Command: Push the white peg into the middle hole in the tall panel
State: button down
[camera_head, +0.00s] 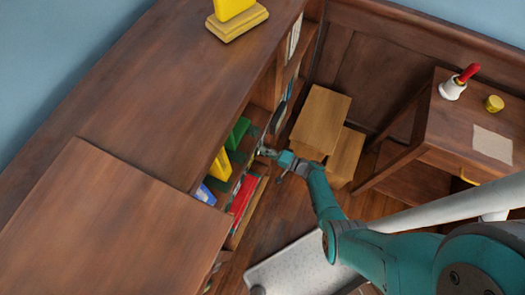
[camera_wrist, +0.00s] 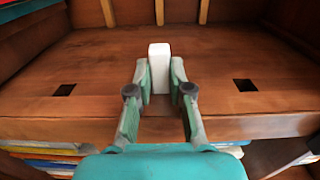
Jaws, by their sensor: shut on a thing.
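In the wrist view my gripper (camera_wrist: 160,85) is shut on the white peg (camera_wrist: 159,55), a square-ended block that stands out between the two fingertips. Beyond it is a brown wooden panel (camera_wrist: 110,75) with a dark square hole at the left (camera_wrist: 64,90) and another at the right (camera_wrist: 245,85). The peg and fingers are between these two holes. The middle hole is not visible; whether the peg's hidden end is in it I cannot tell. In the head view my gripper (camera_head: 268,152) is at the bookcase's open front, too small to show the peg.
The bookcase (camera_head: 150,90) holds green, yellow and red items beside my gripper. Wooden boxes (camera_head: 320,120) stand on the floor. A side table (camera_head: 450,130) at the right carries a red-handled bell (camera_head: 455,85) and a yellow cup (camera_head: 494,103). Books (camera_wrist: 50,155) lie below the panel.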

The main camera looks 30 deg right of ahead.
jog(key=shift+w+d, duration=0.1)
jog(key=c, duration=1)
grip_release()
jog(key=v, duration=1.2)
